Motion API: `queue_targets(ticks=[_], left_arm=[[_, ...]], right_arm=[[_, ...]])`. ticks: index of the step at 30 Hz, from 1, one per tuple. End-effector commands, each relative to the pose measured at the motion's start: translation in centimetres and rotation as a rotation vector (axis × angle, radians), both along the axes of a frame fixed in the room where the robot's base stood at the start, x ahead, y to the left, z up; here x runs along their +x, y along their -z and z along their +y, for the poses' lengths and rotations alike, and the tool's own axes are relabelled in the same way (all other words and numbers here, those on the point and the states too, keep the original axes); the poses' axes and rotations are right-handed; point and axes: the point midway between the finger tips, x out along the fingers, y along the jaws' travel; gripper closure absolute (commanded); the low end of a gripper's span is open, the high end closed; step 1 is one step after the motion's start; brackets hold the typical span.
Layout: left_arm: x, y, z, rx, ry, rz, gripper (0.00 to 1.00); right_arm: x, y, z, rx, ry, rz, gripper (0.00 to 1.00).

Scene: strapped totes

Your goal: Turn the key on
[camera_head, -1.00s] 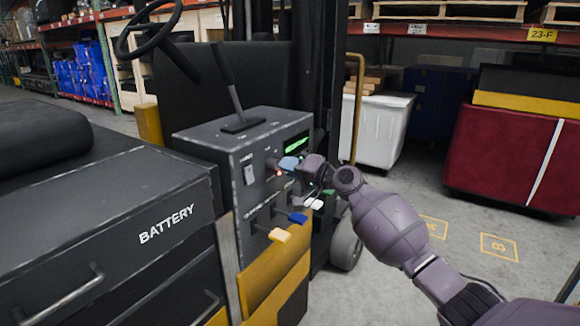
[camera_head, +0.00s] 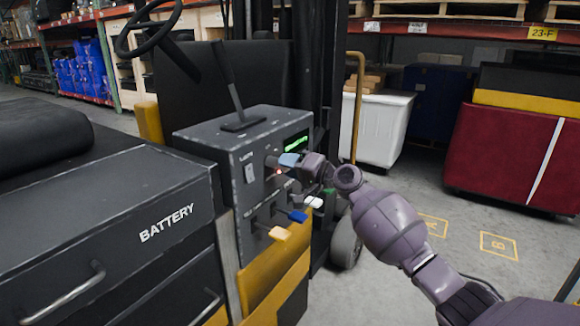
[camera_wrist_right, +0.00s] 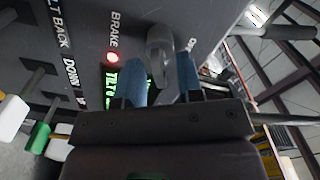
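The key (camera_wrist_right: 163,52) is a grey, rounded piece on the dark control panel (camera_head: 240,140) of a forklift, seen close in the right wrist view. My right gripper (camera_head: 289,160) is at the panel's upper right face. A red light glows beside the word BRAKE, and a green display (camera_head: 296,143) is lit. In the head view the fingers hide most of the key. My left gripper is not in view.
Below my right gripper, levers with yellow (camera_head: 279,234), blue (camera_head: 297,216) and white (camera_head: 313,202) knobs stick out close by. A tall lever (camera_head: 228,85) stands on top of the panel. A white bin (camera_head: 383,130) and a red tote (camera_head: 510,155) stand behind my right arm.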

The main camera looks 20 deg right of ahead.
Motion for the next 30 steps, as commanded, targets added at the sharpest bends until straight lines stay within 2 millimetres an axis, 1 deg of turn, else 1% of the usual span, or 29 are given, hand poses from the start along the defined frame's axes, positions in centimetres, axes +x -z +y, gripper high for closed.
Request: queue_targets(ticks=[4,7,15,21,25,30], left_arm=[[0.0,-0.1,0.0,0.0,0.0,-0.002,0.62],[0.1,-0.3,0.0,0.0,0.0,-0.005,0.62],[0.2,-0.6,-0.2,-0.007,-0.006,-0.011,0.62],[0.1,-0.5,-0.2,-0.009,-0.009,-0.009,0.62],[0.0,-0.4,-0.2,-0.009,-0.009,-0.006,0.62],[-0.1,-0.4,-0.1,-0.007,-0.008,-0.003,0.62]], right_arm=[[-0.5,0.0,-0.4,0.0,0.001,-0.001,0.66],[-1.4,0.0,-1.2,-0.001,0.0,0.0,0.66],[-5.3,0.0,-4.2,-0.002,0.002,0.0,0.66],[-7.5,0.1,-5.9,-0.001,0.002,0.001,0.66],[-8.3,0.0,-6.5,-0.001,0.0,0.001,0.66],[-8.6,0.0,-6.7,-0.001,0.0,0.001,0.66]])
